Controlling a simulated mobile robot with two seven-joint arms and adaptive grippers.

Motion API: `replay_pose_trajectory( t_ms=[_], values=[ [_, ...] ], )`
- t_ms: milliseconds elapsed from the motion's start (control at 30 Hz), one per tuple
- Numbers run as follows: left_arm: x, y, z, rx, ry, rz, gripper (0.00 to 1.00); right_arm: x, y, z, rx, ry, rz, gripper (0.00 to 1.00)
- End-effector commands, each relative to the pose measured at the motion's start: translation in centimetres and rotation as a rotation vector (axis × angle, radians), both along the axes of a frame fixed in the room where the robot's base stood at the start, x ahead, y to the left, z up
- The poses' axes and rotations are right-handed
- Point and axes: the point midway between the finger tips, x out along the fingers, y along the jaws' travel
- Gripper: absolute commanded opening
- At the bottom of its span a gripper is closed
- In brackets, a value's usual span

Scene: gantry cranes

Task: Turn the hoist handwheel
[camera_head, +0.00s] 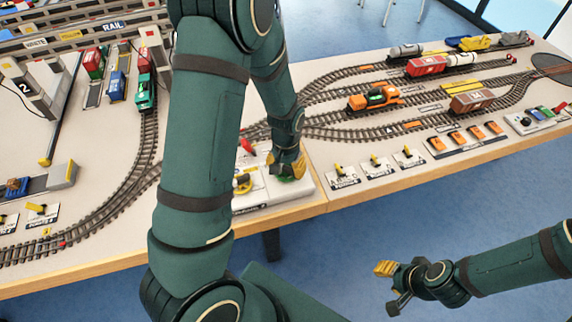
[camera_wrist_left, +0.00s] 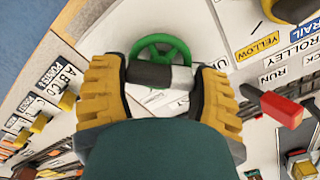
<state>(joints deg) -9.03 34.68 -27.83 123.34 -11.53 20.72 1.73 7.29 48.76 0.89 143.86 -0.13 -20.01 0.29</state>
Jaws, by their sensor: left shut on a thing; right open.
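A green handwheel (camera_wrist_left: 163,48) stands on a light control panel (camera_head: 307,182), with its rim and spokes showing in the left wrist view. In the head view, only a bit of green shows under my left gripper (camera_head: 290,168). In the left wrist view, the yellow fingers of that gripper (camera_wrist_left: 160,85) are on both sides of a dark cylindrical grip (camera_wrist_left: 152,74) with a pale end, at the wheel's near side. The gripper is shut on this grip. No hoist label is readable. My right gripper (camera_head: 388,288) is open and empty over the floor, away from the table.
A yellow wheel (camera_head: 241,183) and a red lever (camera_wrist_left: 282,108) are close to the green wheel. Yellow switches (camera_head: 373,162) line the table's front edge. Tracks with an orange locomotive (camera_head: 374,97) and wagons lie behind. The blue floor (camera_head: 480,195) in front is clear.

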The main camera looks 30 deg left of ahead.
Motion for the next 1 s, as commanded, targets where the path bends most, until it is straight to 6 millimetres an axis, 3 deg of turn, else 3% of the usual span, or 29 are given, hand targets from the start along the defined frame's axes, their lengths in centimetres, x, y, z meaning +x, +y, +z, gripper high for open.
replay_pose_trajectory(
  t_ms=[767,800,833,867,1000],
  values=[
    [0.17,0.03,0.1,0.001,-0.005,0.098,0.29,-0.07,0.01,0.31,0.0,0.002,0.001,0.41],
    [0.18,0.04,0.1,0.001,-0.006,0.098,0.81,-0.07,0.01,0.31,0.0,0.002,0.001,0.41],
    [0.17,0.03,0.09,0.001,-0.005,0.098,0.92,-0.07,0.01,0.31,0.0,0.002,0.001,0.41],
    [0.16,0.03,0.09,0.001,-0.005,0.098,0.99,-0.07,0.01,0.31,0.0,0.002,0.001,0.41],
    [0.1,0.02,0.05,0.0,-0.003,0.097,0.99,-0.07,0.01,0.29,0.0,0.002,0.001,0.41]
  ],
)
